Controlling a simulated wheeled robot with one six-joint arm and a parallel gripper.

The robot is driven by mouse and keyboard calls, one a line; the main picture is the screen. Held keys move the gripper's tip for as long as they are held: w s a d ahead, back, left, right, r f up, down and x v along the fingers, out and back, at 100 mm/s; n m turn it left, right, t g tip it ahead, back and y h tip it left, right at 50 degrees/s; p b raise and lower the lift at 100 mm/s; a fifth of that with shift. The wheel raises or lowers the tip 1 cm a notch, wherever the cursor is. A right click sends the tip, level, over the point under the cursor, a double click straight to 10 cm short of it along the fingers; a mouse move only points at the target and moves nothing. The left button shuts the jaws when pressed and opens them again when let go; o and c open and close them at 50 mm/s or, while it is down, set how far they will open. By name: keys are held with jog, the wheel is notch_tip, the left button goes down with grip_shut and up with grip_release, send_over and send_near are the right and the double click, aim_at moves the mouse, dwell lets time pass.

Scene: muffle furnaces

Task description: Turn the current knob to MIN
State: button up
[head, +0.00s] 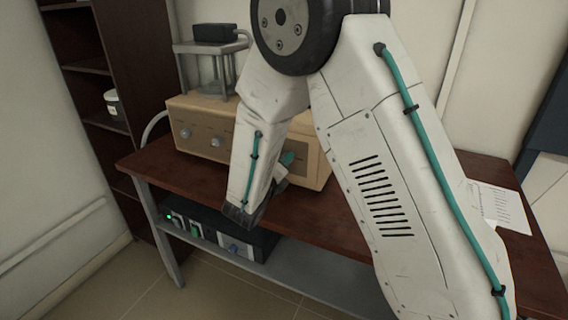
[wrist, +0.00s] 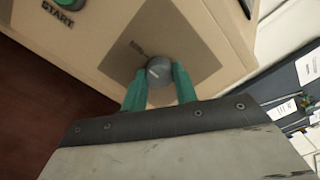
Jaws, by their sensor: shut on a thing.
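A grey round knob (wrist: 159,69) sits on a darker square panel on the beige housing, with a thin pale mark on its face. Small lettering beside it in the wrist view is too blurred to read. My gripper (wrist: 159,86) is shut on this knob, with one teal finger on each side of it. In the head view my gripper (head: 287,159) is at the right part of the front of the beige unit (head: 315,172). My arm hides this knob there.
A green button (wrist: 70,3) marked START is near the knob in the wrist view. Two other knobs are on the unit's left front. A glass vessel (head: 208,72) stands on top. A black device (head: 225,236) is on the shelf below the brown table (head: 185,180). Paper (head: 500,207) lies right.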

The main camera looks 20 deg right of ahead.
jog(key=o, duration=1)
jog(key=shift+c, duration=0.2)
jog(key=v, duration=0.7)
jog(key=shift+s+a, duration=0.3)
jog(key=shift+a, duration=0.05)
